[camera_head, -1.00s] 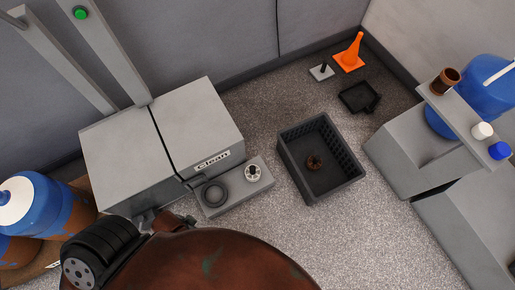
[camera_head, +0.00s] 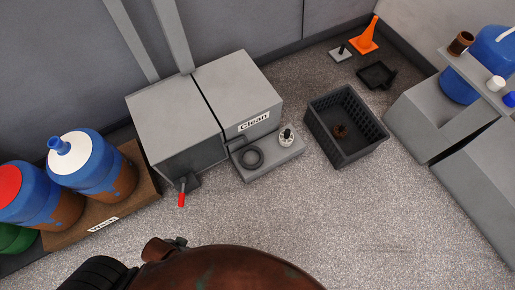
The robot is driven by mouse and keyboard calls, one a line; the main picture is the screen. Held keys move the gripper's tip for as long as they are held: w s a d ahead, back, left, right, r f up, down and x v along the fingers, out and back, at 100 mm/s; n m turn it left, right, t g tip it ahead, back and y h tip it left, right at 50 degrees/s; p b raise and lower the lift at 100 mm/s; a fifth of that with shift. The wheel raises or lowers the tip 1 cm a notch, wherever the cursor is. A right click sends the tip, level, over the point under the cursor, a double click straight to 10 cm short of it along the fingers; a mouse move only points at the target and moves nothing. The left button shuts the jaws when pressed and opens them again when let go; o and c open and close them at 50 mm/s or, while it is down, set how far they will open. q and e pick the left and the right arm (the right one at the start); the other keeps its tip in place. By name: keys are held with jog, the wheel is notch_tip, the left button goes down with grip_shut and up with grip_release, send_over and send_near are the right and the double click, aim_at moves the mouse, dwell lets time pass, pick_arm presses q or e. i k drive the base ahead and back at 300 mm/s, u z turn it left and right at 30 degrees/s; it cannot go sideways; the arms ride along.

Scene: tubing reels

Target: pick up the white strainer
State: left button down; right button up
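No object is clearly recognisable as a strainer. A small white cylinder (camera_head: 495,83) stands on the raised grey shelf at the right, beside a blue cap (camera_head: 510,99) and a brown cup (camera_head: 460,42). A round white piece with a black centre (camera_head: 287,138) sits on a low grey block beside the box labelled "Clean". I cannot tell which of these white pieces is the strainer. Neither of my grippers is in view, and nothing is seen touching either piece.
The "Clean" box (camera_head: 165,118) stands at the middle left. Blue barrels (camera_head: 92,165) stand on a brown pallet at the left. A black crate (camera_head: 350,154) holds a brown ring. An orange cone (camera_head: 366,37) is at the back.

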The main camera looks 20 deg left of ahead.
aim_at(285, 139)
jog(key=z, duration=0.1)
jog(key=k, duration=0.75)
jog(key=z, duration=0.85)
jog(key=i, duration=0.6)
jog(key=u, duration=0.5)
jog(key=i, duration=0.9)
jog(key=u, duration=1.35)
jog(key=i, duration=0.55)
jog(key=u, duration=0.6)
